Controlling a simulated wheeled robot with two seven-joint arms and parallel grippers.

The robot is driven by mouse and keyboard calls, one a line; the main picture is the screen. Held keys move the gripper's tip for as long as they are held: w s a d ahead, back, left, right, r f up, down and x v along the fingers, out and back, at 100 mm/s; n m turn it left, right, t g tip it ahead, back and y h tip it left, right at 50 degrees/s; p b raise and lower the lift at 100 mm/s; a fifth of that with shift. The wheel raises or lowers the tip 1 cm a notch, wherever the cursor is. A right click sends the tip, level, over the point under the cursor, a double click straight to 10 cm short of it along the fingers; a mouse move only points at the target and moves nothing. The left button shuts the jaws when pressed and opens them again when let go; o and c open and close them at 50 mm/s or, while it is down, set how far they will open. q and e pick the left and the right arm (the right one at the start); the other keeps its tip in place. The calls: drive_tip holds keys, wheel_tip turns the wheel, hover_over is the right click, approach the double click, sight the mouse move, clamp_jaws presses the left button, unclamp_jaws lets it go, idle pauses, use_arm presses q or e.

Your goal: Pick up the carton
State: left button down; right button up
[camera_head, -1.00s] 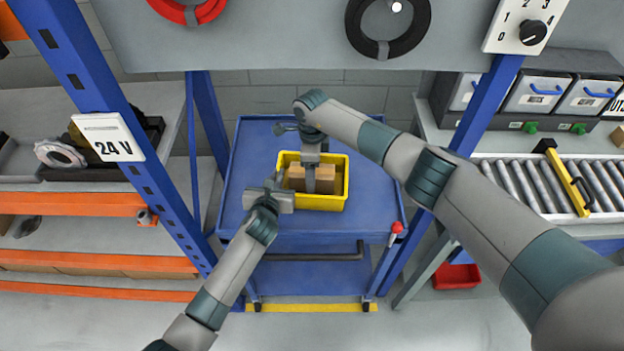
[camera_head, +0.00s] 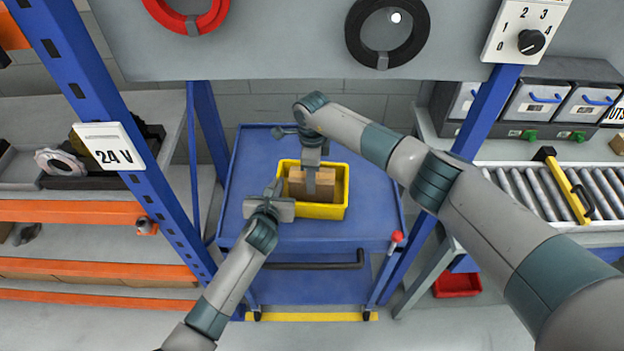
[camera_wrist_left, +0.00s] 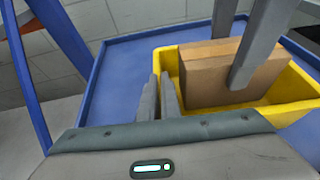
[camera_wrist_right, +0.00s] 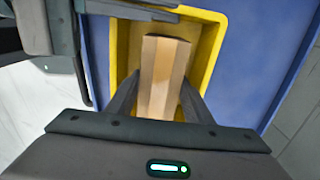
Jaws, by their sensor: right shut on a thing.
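The brown carton (camera_head: 312,187) is in the yellow bin (camera_head: 322,212) on the blue cart. My right gripper (camera_head: 311,185) reaches down from above and is shut on the carton, one finger on each side. The carton (camera_wrist_right: 163,75) shows between both fingers in the right wrist view. In the left wrist view the carton (camera_wrist_left: 215,82) stands above the bin's rim; I cannot tell whether its underside is clear of the bin floor. My left gripper (camera_head: 276,190) is empty at the bin's left side, its fingers (camera_wrist_left: 160,95) close together in the left wrist view.
The blue cart (camera_head: 245,180) has bare deck around the bin. Blue posts stand on both sides, the left one with a 24 V sign (camera_head: 109,146). A roller conveyor (camera_head: 530,190) is at the right, orange-edged shelves (camera_head: 80,212) at the left. A panel hangs above.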

wheel_tip(320, 180, up, 8)
drive_tip(key=shift+r, duration=0.25)
idle(0.5)
use_arm(q)
drive_tip(key=c, duration=1.9)
unclamp_jaws()
drive_tip(key=shift+s, duration=0.1)
drive_tip(key=v, duration=1.1)
drive_tip(key=shift+s, duration=0.35)
use_arm(e)
drive_tip(key=shift+f, duration=0.1)
